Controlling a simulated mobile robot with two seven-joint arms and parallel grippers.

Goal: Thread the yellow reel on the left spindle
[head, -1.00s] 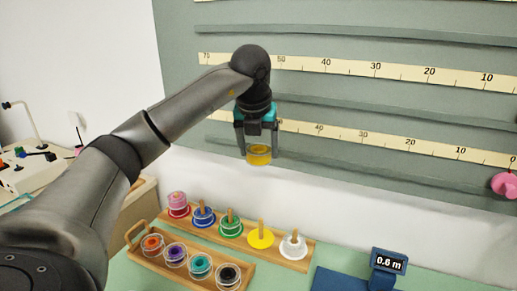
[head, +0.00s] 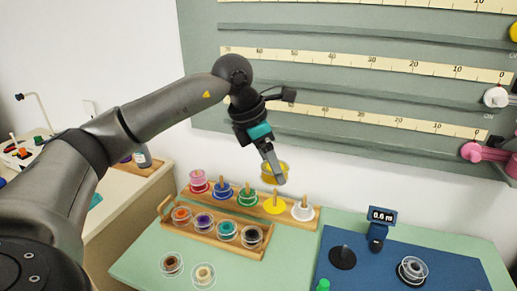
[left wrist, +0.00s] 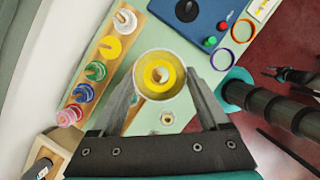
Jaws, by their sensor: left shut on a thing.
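My left gripper (head: 276,176) is shut on the yellow reel (head: 273,167) and holds it in the air above the wooden rack. In the left wrist view the yellow reel (left wrist: 160,76) sits between the two fingers, its centre hole facing the camera. The left spindle (head: 342,257), a dark post on a round black base, stands bare on the blue mat (head: 385,253). It lies right of and below the held reel, well apart. Beside it another base carries a clear reel with a grey centre (head: 412,270). Part of my right arm shows at the right of the wrist view; its fingers are unclear.
The wooden rack (head: 312,222) has reels on pegs and a bare peg over a yellow disc (head: 274,206). A handled wooden tray (head: 170,222) holds several reels. A 0.6 m display (head: 381,216) stands behind the spindles. Two loose reels lie on the green counter (head: 139,270).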

